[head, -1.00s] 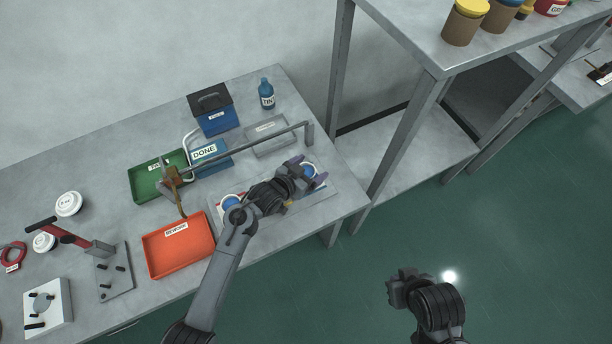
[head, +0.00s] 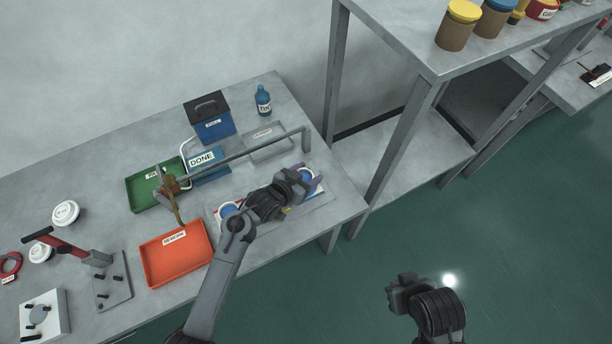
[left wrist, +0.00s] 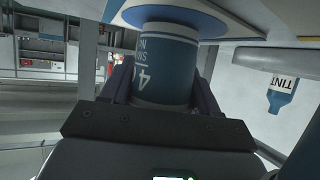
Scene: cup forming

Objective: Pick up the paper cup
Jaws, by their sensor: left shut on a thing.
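The paper cup (left wrist: 168,70) is blue and white with white print. It fills the space between the two fingers of my left gripper in the left wrist view. My left gripper (head: 308,178) is shut on it at the right end of the bench. The cup is at a round blue and white spot (left wrist: 180,12) on the mat; I cannot tell whether it still touches it. In the head view the gripper hides most of the cup. My right gripper (head: 397,289) hangs over the green floor, away from the bench; its jaw opening is unclear.
A grey bar (head: 246,152) runs above the bench behind my left gripper. An orange rework tray (head: 176,255), a green tray (head: 140,195), a blue DONE tray (head: 208,178) and a grey tray (head: 262,155) stand nearby. A TINT bottle (head: 263,102) stands behind.

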